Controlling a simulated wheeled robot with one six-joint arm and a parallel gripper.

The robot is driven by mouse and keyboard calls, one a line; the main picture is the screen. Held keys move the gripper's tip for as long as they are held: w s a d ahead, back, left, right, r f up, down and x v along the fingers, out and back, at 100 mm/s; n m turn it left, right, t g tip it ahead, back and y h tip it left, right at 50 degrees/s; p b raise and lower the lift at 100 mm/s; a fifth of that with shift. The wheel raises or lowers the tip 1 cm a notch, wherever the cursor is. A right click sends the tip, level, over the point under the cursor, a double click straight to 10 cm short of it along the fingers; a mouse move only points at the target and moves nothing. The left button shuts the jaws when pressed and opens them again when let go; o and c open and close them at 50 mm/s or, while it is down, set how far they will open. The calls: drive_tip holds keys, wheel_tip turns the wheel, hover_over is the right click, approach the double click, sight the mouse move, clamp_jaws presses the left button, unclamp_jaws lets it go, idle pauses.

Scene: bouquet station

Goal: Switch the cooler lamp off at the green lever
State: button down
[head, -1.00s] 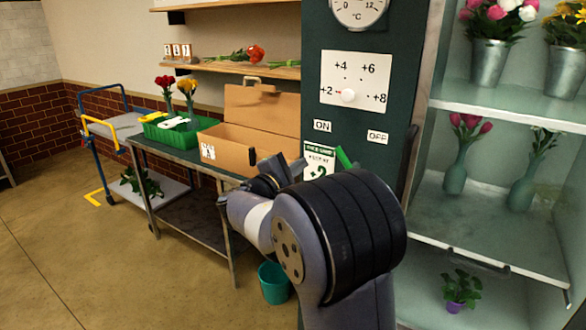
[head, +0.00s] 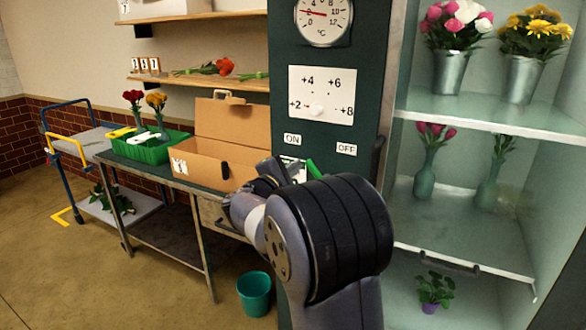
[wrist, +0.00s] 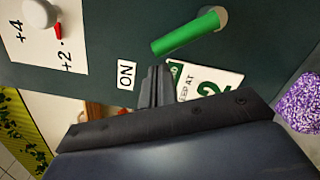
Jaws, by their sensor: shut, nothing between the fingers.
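The green lever (head: 314,169) sits on the dark green cooler panel (head: 280,90), below the ON label (head: 292,139) and OFF label (head: 346,150). It leans up and left, to the ON side; my arm hides its lower part in the head view. In the wrist view the lever (wrist: 185,34) shows whole, its free end towards the ON label (wrist: 127,75). My gripper (head: 280,171) is shut and empty, just left of the lever. In the wrist view the shut fingertips (wrist: 156,86) are beside the ON label, apart from the lever.
A knob plate (head: 321,95) and a round thermometer (head: 323,18) are above the labels. A sign (wrist: 205,85) hangs by the lever. Right are cooler shelves (head: 480,110) with flowers; left, a table with a cardboard box (head: 220,150). A teal bucket (head: 254,293) stands below.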

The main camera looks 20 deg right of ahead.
sight(311, 161)
drive_tip(key=shift+b, duration=0.4)
drive_tip(key=shift+s+d+r+m+b, duration=0.1)
drive_tip(key=shift+r+m+b, duration=0.05)
drive_tip(key=shift+m+b, duration=0.2)
